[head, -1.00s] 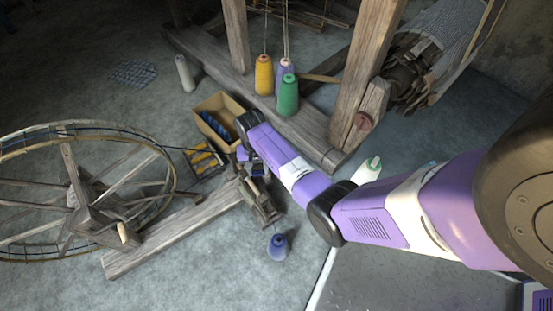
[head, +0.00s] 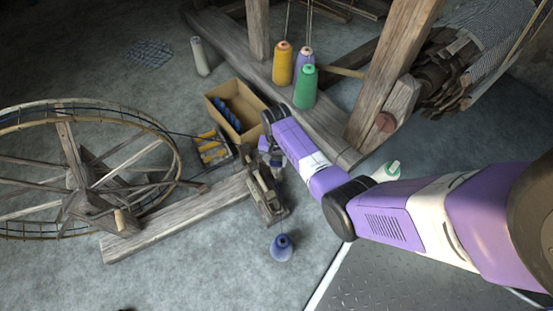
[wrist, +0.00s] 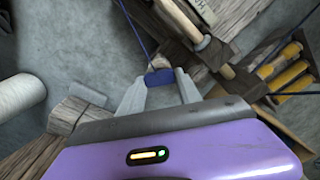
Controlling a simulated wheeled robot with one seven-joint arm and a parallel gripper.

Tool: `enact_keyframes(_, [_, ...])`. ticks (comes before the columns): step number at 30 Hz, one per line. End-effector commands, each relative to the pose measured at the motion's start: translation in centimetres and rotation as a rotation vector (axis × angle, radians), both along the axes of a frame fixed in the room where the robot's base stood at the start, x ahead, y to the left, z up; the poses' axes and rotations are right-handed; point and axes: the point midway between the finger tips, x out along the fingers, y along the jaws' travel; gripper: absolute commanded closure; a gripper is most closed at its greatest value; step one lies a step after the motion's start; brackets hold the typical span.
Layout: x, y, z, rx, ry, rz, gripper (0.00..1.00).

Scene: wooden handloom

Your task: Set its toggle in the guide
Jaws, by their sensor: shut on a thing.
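My gripper (wrist: 160,88) is shut on a small dark blue piece, probably the toggle (wrist: 159,78), held between its two pale fingertips. A dark blue cord (wrist: 133,25) runs from the piece toward the top left of the wrist view. A tan rounded end (wrist: 158,62) shows just beyond the piece; I cannot tell whether they touch. In the head view my gripper (head: 267,148) is above the wooden spindle stand (head: 263,190), with its fingertips hard to make out. I cannot clearly identify the guide.
A spoked wheel (head: 120,220) stands at left on a wooden beam (head: 180,217). A cardboard box (head: 252,127) and a rack of yellow bobbins (head: 211,150) lie behind the stand. A blue cone (head: 282,249) stands in front. Loom posts (head: 395,70) rise at right.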

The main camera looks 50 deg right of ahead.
Motion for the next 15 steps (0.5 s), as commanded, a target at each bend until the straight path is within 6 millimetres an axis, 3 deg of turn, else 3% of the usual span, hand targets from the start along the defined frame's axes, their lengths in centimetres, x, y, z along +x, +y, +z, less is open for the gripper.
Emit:
enact_keyframes(11, [0.04,-0.03,-0.63,0.0,-0.001,0.0,0.97])
enact_keyframes(12, [0.04,-0.03,-0.63,0.0,-0.001,0.0,0.56])
enact_keyframes(15, [0.04,-0.03,-0.63,0.0,-0.001,0.0,0.36])
